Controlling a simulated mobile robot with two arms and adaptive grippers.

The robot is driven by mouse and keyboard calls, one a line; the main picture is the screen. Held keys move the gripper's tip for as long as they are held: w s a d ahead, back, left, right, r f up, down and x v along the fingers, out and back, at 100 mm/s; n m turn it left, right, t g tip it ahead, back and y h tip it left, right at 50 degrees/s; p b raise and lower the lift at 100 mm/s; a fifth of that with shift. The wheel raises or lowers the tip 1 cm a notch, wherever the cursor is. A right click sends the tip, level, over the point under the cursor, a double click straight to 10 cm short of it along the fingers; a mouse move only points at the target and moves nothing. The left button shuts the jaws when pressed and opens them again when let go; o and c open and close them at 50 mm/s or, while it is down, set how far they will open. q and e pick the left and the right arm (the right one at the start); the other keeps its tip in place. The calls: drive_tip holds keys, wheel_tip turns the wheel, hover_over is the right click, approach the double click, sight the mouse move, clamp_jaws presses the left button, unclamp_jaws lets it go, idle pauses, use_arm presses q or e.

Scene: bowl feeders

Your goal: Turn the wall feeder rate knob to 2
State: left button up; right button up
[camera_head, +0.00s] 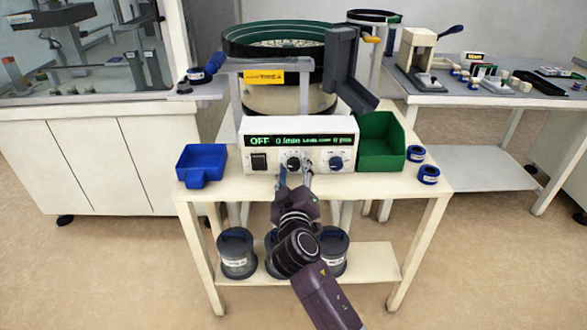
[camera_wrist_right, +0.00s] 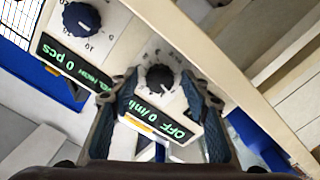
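The white control box (camera_head: 250,140) of the bowl feeder faces me on the table; its green display reads OFF and 0/min. It has two knobs. The left, dark knob (camera_head: 293,163) sits under the 0/min reading and also shows in the right wrist view (camera_wrist_right: 160,78). The other knob (camera_head: 336,162) is blue and also shows in the right wrist view (camera_wrist_right: 82,18). My right gripper (camera_head: 294,175) is in front of the left knob. In the wrist view its fingers stand apart on either side of that knob, with visible gaps. I cannot read the knob's setting. My left gripper is not in view.
A black rocker switch (camera_head: 259,162) is left of the knobs. A blue tray (camera_head: 203,178) and a green bin (camera_head: 381,155) flank the box. The feeder bowl (camera_head: 245,48) stands behind. Two blue rings (camera_head: 428,174) lie at the table's right.

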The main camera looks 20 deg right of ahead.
drive_tip(key=shift+s, duration=0.1)
drive_tip(key=v, duration=1.2)
